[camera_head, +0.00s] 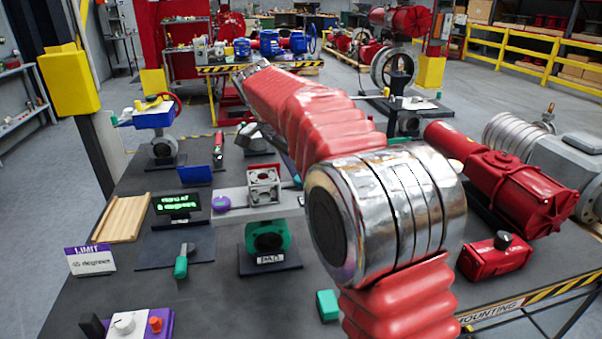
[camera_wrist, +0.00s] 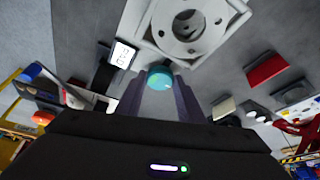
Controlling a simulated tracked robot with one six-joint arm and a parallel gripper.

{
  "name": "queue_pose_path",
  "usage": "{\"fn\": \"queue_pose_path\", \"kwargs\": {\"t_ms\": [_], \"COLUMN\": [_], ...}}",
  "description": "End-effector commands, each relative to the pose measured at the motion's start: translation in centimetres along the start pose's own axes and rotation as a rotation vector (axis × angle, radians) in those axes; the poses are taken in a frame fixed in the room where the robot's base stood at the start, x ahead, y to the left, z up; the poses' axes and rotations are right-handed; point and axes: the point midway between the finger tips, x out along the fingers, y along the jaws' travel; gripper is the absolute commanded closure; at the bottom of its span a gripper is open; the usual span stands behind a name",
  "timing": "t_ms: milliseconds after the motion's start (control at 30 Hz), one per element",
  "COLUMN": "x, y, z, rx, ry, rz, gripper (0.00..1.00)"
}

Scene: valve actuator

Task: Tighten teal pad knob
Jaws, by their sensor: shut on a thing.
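The teal knob (camera_wrist: 159,77) sits between the two fingers of my gripper (camera_wrist: 160,86) in the wrist view, just below the pale metal bracket (camera_wrist: 192,25). The fingers are shut on it. In the head view my red and chrome arm fills the centre and right, and hides the gripper and the knob's contact. A teal valve body (camera_head: 281,229) with a label reading PAD (camera_head: 270,259) stands on a dark base left of my arm. The open-framed metal bracket (camera_head: 263,178) is mounted above it. The knob's turn angle cannot be told.
A black display (camera_head: 178,204) with green text, a purple knob (camera_head: 221,202) and a wooden tray (camera_head: 122,215) are left of the valve. A LIMIT sign (camera_head: 90,261) stands at the front left. Red actuators (camera_head: 515,190) crowd the right. A teal block (camera_head: 327,305) lies near my arm.

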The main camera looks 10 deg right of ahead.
Motion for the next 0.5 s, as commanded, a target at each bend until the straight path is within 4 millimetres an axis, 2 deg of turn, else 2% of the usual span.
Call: {"fn": "queue_pose_path", "kwargs": {"t_ms": [333,367,500], "x": [-0.06,-0.06,-0.05], "y": [-0.09,-0.09,-0.07], "z": [0.04,0.04,0.04], "rx": [0.002,0.002,0.002], "ry": [-0.001,-0.001,0.0], "rz": [-0.002,-0.002,-0.001], "gripper": [0.88,0.64,0.54]}}
